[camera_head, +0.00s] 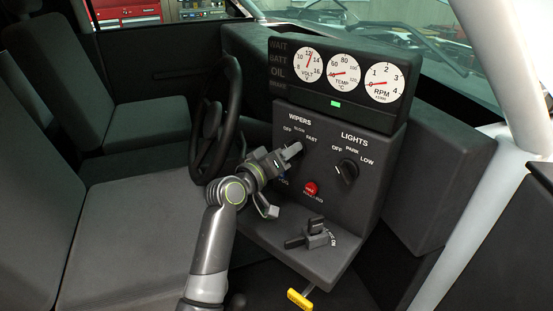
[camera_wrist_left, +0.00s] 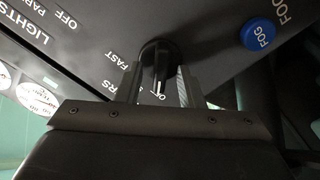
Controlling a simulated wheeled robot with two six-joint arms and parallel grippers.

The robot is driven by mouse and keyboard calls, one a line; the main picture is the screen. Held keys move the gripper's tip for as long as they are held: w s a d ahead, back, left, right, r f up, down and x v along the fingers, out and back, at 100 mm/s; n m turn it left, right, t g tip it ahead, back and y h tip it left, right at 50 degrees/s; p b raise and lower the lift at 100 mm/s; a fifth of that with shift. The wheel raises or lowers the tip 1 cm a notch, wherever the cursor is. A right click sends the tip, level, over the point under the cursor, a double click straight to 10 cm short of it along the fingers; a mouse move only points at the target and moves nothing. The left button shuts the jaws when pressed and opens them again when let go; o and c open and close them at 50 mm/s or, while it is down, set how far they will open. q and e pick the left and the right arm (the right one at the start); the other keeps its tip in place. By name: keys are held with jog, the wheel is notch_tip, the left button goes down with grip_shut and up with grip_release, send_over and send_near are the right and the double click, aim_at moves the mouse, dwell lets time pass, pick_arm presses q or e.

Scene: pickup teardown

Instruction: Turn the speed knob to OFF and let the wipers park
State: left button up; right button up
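My left gripper (camera_head: 294,150) reaches the dash panel (camera_head: 347,203) below the WIPERS label and covers the wiper knob in the head view. In the left wrist view the black speed knob (camera_wrist_left: 160,62) stands between my two fingers (camera_wrist_left: 157,84). The fingers are apart, one on each side, with a gap around the knob's grip; contact is not clear. The knob's ridge points roughly at the OFF mark, which is partly hidden by my gripper. A dark wiper arm (camera_head: 408,33) shows faintly through the windshield. My right gripper is not in view.
The lights knob (camera_head: 347,172) is right of my gripper, and a red hazard button (camera_head: 311,188) is below. A blue FOG button (camera_wrist_left: 258,34) is close by. The steering wheel (camera_head: 216,125) stands left. Levers (camera_head: 313,236) and a yellow handle (camera_head: 300,299) are lower.

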pick_arm(q)
jog(key=b+v, duration=0.4)
jog(key=v, duration=1.3)
jog(key=shift+a, duration=0.2)
jog(key=shift+s+f, duration=0.1)
